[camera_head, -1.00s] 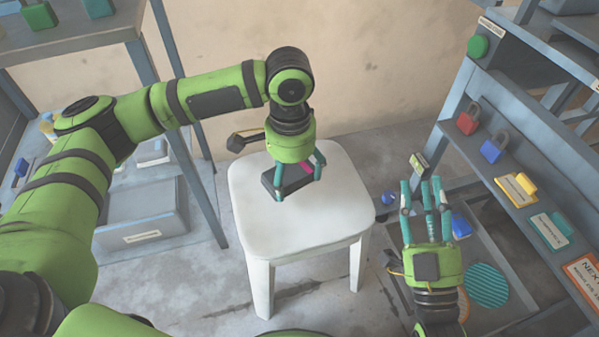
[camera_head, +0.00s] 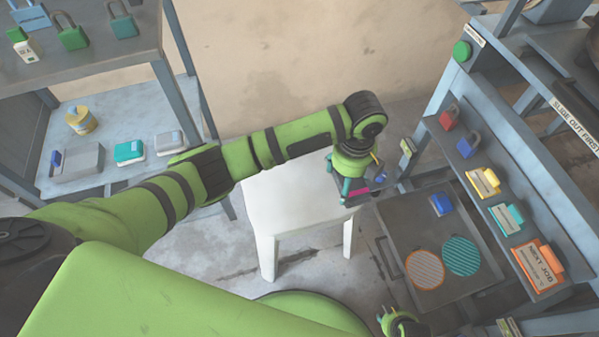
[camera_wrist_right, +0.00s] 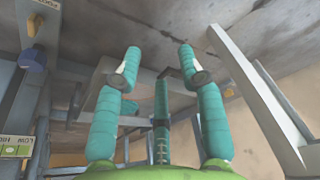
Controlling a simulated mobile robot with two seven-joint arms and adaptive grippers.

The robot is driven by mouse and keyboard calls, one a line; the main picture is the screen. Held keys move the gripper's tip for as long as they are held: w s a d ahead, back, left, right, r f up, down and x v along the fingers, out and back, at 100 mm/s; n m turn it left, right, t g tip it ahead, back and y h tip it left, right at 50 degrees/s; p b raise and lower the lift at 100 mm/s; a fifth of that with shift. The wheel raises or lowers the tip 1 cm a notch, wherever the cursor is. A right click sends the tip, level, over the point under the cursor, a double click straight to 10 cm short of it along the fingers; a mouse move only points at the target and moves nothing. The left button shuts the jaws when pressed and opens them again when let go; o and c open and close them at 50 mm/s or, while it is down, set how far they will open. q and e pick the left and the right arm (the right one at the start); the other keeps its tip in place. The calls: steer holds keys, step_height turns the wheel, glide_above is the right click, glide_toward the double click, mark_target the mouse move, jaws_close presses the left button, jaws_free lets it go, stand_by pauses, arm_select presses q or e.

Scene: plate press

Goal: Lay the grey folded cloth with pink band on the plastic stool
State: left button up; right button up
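The white plastic stool (camera_head: 285,208) stands on the floor in the middle of the head view, its back part hidden by my left arm. My left gripper (camera_head: 358,188) is at the stool's right edge, with its fingers closed around the dark grey folded cloth with pink band (camera_head: 357,195). The cloth is mostly hidden by the fingers; I cannot tell whether it touches the seat. My right gripper (camera_head: 392,322) is low at the bottom edge of the head view. In the right wrist view its fingers (camera_wrist_right: 155,75) are spread with nothing between them.
A dark tray (camera_head: 400,235) with an orange striped disc (camera_head: 425,269) and a teal striped disc (camera_head: 462,255) lies right of the stool. A shelf rack (camera_head: 470,170) with padlocks and tags stands at the right. Another shelf unit (camera_head: 150,100) stands at the left.

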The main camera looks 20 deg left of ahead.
arm_select(q)
steer(key=b, duration=0.2)
glide_above(301, 193)
step_height(301, 193, down, 7)
steer(key=shift+r, duration=0.15)
steer(key=shift+f, duration=0.2)
step_height(301, 193, down, 3)
steer(key=shift+f+b, duration=0.2)
steer(key=shift+b, duration=0.25)
steer(key=shift+f, duration=0.1)
arm_select(e)
steer(key=r, duration=0.3)
steer(key=shift+a+r+g, duration=0.15)
steer(key=shift+a+g, duration=0.1)
steer(key=shift+g, duration=0.15)
arm_select(q)
steer(key=shift+f, duration=0.15)
arm_select(e)
steer(key=shift+w, duration=0.1)
arm_select(q)
steer(key=o, duration=1)
arm_select(e)
steer(key=shift+w+r, duration=0.1)
